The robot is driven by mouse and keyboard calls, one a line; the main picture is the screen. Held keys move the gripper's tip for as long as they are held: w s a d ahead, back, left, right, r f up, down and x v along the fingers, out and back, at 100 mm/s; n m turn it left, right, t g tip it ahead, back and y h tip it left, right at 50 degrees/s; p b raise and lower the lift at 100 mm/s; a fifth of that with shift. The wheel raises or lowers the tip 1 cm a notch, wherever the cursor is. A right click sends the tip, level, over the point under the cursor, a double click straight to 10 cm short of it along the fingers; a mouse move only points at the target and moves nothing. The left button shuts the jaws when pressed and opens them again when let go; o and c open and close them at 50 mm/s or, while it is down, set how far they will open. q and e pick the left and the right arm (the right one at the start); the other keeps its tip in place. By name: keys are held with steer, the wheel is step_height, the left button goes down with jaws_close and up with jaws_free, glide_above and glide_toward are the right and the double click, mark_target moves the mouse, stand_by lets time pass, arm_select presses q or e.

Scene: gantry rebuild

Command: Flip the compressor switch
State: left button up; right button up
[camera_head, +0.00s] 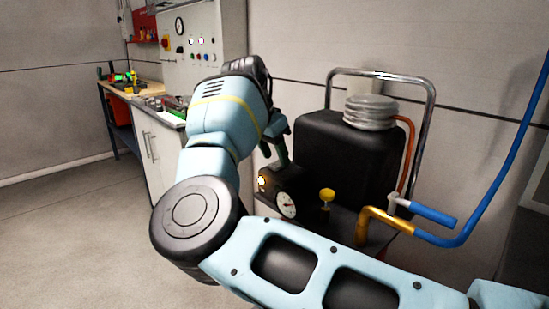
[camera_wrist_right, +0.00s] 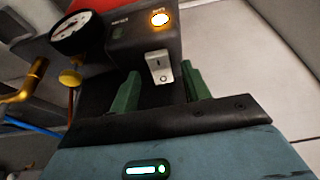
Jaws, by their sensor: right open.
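The compressor's black control box (camera_head: 293,181) sits at its front, with a round gauge (camera_head: 286,205) and a lit orange lamp (camera_head: 262,181). In the right wrist view, the pale switch (camera_wrist_right: 160,68), marked with a line and a circle, is on the box below the lit lamp (camera_wrist_right: 160,19). My right gripper (camera_wrist_right: 160,72) is open, its two green fingers on either side of the switch in that view. I cannot tell whether they touch it or which way it is set. In the head view my right arm hides the switch. My left gripper is out of view.
The compressor's black body (camera_head: 345,150) carries a coiled hose (camera_head: 370,112) and a metal handle (camera_head: 430,105). A yellow knob (camera_head: 327,194), a brass pipe (camera_head: 385,219) and a blue hose (camera_head: 500,175) stand close right. A cabinet (camera_head: 160,150) and workbench are at left; floor there is clear.

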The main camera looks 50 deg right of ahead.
steer(key=shift+d+f, duration=0.15)
steer(key=shift+f, duration=0.35)
